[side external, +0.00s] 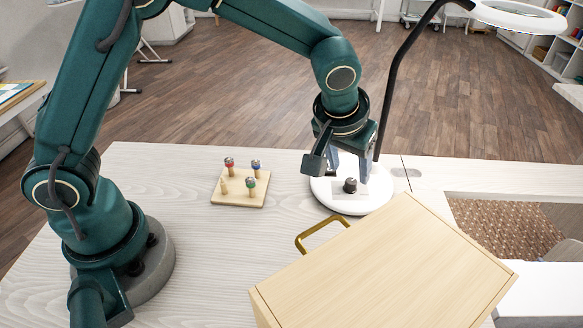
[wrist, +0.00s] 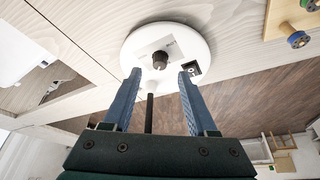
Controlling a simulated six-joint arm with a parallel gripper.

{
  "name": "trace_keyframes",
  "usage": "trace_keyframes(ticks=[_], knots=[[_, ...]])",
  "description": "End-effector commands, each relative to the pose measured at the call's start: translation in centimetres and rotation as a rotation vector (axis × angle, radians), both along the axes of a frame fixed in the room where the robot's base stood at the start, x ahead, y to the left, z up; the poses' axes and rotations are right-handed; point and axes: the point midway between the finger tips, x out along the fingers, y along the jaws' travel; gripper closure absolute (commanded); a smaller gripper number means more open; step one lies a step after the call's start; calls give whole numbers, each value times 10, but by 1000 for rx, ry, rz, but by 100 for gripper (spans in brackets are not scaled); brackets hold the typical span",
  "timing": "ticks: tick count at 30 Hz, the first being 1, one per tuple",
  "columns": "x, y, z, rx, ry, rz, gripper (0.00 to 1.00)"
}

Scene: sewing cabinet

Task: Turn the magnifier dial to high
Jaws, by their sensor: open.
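The magnifier's round white base (side external: 340,202) stands on the table, with a small black dial (side external: 350,185) on top. A black stem rises from the base to the white ring lamp (side external: 520,14). My gripper (side external: 349,180) is above the base, close to the dial. In the wrist view my gripper's fingers (wrist: 158,74) are spread and empty, with the dial ahead between their lines. I cannot tell the dial's setting.
A wooden block with several coloured-top spools (side external: 241,200) stands left of the base. A wooden box (side external: 385,270) with a brass handle (side external: 318,232) is in front, close to the base. A recessed opening (side external: 500,228) lies to the right.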

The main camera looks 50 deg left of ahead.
Motion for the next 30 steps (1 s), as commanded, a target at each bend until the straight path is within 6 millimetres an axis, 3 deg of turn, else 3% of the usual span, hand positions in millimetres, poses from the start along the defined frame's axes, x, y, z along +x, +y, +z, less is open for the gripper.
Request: trace_keyframes(ticks=[9,20,21,25,26,30], knots=[[13,3,-35,0,2,-2,42],[17,4,-42,-1,-1,-2,42],[17,4,-42,-1,-1,-2,46],[17,4,-42,-1,-1,-2,96],[17,4,-42,-1,-1,-2,100],[17,4,-41,-1,-1,-3,100]])
